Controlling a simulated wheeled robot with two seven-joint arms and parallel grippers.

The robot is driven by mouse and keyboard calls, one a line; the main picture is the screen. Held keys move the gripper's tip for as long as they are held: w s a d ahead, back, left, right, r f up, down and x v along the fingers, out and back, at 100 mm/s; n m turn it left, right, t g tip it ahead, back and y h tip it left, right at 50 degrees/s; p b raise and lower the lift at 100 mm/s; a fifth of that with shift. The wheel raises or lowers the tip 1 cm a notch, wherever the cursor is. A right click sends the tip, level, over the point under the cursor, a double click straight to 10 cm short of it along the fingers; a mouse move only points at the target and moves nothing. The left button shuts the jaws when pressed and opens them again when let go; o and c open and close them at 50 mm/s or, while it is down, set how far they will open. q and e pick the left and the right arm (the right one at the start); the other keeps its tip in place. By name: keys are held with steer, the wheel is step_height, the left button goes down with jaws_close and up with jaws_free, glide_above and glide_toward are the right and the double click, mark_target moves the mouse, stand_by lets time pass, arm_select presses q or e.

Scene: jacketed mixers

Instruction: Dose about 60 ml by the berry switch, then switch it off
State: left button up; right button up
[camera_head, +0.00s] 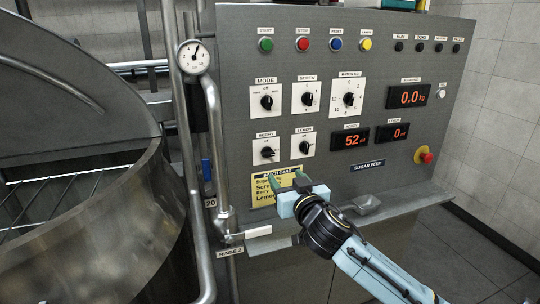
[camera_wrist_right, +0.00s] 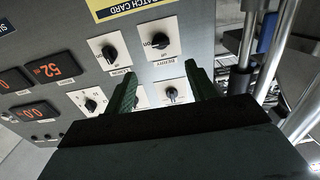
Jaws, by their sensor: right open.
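The berry switch (camera_head: 267,152) is a black rotary knob on a white plate at the lower left of the panel's knobs. It also shows in the right wrist view (camera_wrist_right: 160,41); its exact setting is too small to read surely. An orange display (camera_head: 350,139) to its right reads 52, and it shows in the wrist view too (camera_wrist_right: 54,68). My right gripper (camera_head: 287,179) is open and empty, its green fingers in front of the yellow batch card, below the berry switch. In the wrist view its fingertips (camera_wrist_right: 161,72) are spread apart. My left gripper is out of view.
The lemon switch (camera_head: 304,146) is close beside the berry switch. Other knobs and coloured buttons sit above. A red emergency stop (camera_head: 425,156) is at the right. Pipes (camera_head: 217,150) and a steel mixer (camera_head: 110,240) stand at the left. A ledge (camera_head: 390,207) juts out below.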

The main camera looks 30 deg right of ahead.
mark_target(269, 154)
steer(key=x, duration=0.4)
steer(key=p+x, duration=0.1)
steer(key=x, duration=0.8)
steer(key=shift+w+r, duration=0.15)
steer(key=shift+r, duration=0.2)
steer(key=c, duration=1)
